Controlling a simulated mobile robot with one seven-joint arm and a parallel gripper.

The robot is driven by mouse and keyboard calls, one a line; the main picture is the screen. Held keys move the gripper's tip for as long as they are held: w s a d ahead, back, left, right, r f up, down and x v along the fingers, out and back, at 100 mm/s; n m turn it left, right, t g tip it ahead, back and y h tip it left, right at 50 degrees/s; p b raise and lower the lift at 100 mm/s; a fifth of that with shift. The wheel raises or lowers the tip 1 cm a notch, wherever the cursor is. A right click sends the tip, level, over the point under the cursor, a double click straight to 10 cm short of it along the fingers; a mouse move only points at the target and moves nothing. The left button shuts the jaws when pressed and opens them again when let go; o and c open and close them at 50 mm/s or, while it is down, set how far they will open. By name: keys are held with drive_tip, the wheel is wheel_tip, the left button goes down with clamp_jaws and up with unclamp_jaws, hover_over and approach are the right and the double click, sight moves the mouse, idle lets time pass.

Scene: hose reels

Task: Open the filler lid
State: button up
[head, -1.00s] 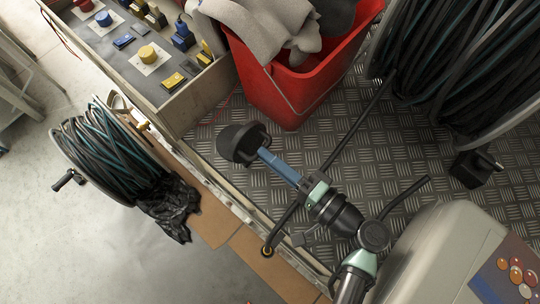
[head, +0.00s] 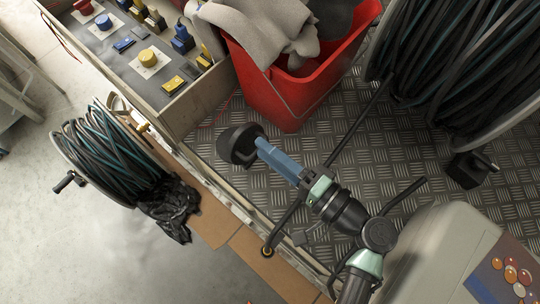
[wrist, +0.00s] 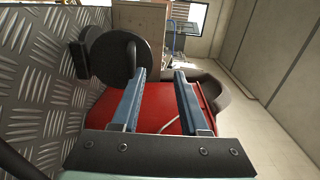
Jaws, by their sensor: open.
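The filler lid appears to be the round black cap (head: 235,146) that stands over the tread-plate floor in front of the red bucket. In the wrist view a black disc (wrist: 108,60) shows at the left, with darker parts behind it. My gripper (head: 262,146) has two blue fingers and reaches the right side of the cap. In the wrist view my gripper (wrist: 160,74) is open with nothing between its fingers. The left fingertip overlaps the disc's right edge; I cannot tell whether they touch. The lid's hinge is not clear.
A red bucket (head: 282,95) with grey cloths stands close behind the cap. A large hose reel (head: 465,65) is at the upper right and a smaller hose reel (head: 105,155) at the left. A panel box (head: 150,60) with coloured knobs is at the upper left.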

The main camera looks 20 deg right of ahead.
wheel_tip(320, 180, up, 5)
drive_tip(key=shift+r+p, duration=0.1)
drive_tip(key=shift+p, duration=0.3)
idle(0.4)
drive_tip(key=w+a+r+n+t+h, duration=0.1)
drive_tip(key=w+r+n+h, duration=0.15)
drive_tip(key=w+r, duration=0.4)
drive_tip(key=w+a+r+n+t+h, duration=0.1)
drive_tip(key=w+r+n+t, duration=0.15)
drive_tip(key=r, duration=0.65)
drive_tip(key=w+a+r+n+t+h, duration=0.1)
drive_tip(key=w+r+n+h, duration=0.15)
drive_tip(key=w+r, duration=0.45)
drive_tip(key=s+a+r+n+t+h+p, duration=0.1)
drive_tip(key=s+r+p, duration=0.3)
drive_tip(key=r, duration=1)
drive_tip(key=s+a+r+n+t+h+p, duration=0.1)
drive_tip(key=s+r+t+p, duration=0.3)
drive_tip(key=r, duration=0.9)
drive_tip(key=s+a+r+n+t+h+p, duration=0.1)
drive_tip(key=s+r+n+t+p, duration=0.1)
drive_tip(key=r, duration=1.2)
drive_tip(key=s+t+p, duration=0.1)
drive_tip(key=s+p, duration=0.1)
drive_tip(key=p, duration=0.1)
drive_tip(key=shift+a+r+h+p, duration=0.15)
drive_tip(key=shift+r+h+p, duration=0.2)
drive_tip(key=shift+h, duration=0.05)
